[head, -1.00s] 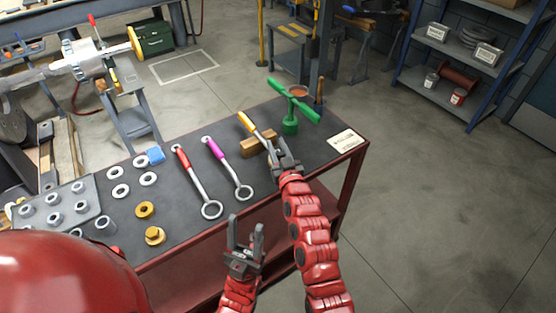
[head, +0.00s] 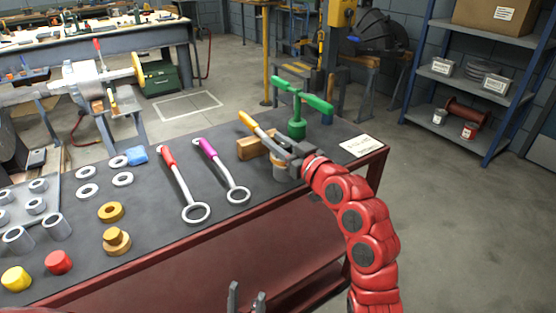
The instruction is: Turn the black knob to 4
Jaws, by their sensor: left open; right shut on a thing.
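I cannot make out a black knob or a number scale in the head view. My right gripper (head: 280,148) is over the far part of the workbench. It appears shut on the shaft of an orange-handled tool (head: 252,124), whose handle slants up to the left above a wooden block (head: 249,147). The tool's far end is hidden by the gripper. A small orange and grey round piece (head: 280,169) shows just below the gripper. My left gripper (head: 246,299) is open and empty at the bottom edge, in front of the bench.
A green T-handled tool (head: 297,105) stands close behind my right gripper. Red-handled (head: 170,158) and purple-handled (head: 208,150) ring wrenches lie left of it. Washers, brass pieces and red and yellow caps fill the bench's left. A label card (head: 361,147) lies at right.

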